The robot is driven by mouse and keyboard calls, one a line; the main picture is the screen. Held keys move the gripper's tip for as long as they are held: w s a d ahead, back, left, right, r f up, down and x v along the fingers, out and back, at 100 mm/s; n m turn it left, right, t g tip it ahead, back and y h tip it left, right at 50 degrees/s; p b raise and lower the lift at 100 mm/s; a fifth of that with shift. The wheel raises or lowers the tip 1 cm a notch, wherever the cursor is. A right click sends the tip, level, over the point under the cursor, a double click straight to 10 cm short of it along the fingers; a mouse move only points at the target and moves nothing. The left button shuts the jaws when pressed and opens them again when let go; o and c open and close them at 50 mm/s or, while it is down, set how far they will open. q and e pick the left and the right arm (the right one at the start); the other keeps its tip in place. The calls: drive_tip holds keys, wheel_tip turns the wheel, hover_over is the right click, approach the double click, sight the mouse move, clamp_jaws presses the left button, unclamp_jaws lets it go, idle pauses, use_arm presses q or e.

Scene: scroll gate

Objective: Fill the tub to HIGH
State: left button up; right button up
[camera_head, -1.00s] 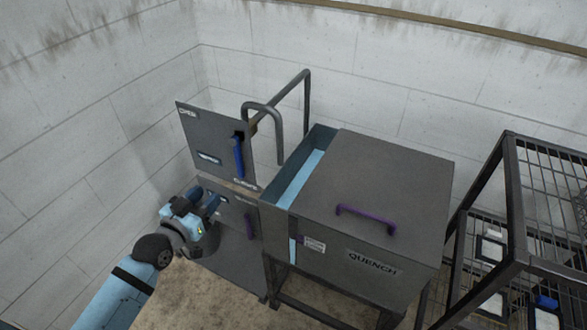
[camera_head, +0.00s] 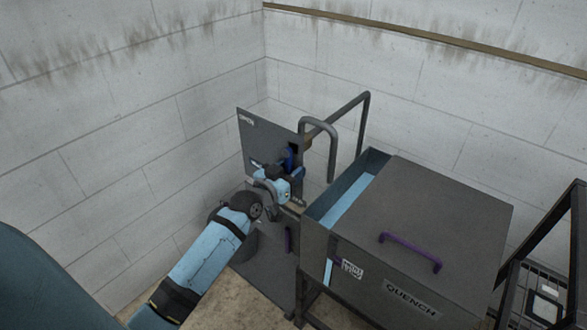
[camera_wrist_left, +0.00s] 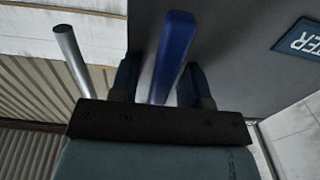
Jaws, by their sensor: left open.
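The grey tub marked QUENCH (camera_head: 455,245) stands right of centre under a grey spout pipe (camera_head: 331,150). Light blue shows in its open left strip (camera_head: 352,200) and in a narrow front slot (camera_head: 328,272). A grey upright panel (camera_head: 262,135) at its left carries a blue lever (camera_head: 290,157). My left gripper (camera_head: 284,170) is at this lever and partly hides it. In the left wrist view the blue lever (camera_wrist_left: 173,50) stands between the open fingers (camera_wrist_left: 160,85); contact cannot be told. My right gripper is not in view.
A purple handle (camera_head: 410,250) is on the tub's lid, and another purple handle (camera_head: 288,238) is on the lower panel. A dark metal rack (camera_head: 545,240) stands at the right. Pale block walls close off the back and left.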

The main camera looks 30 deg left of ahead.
use_arm(q)
drive_tip(key=shift+w, duration=0.45)
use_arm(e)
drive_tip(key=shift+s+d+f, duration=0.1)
use_arm(q)
drive_tip(key=shift+c, duration=0.2)
clamp_jaws()
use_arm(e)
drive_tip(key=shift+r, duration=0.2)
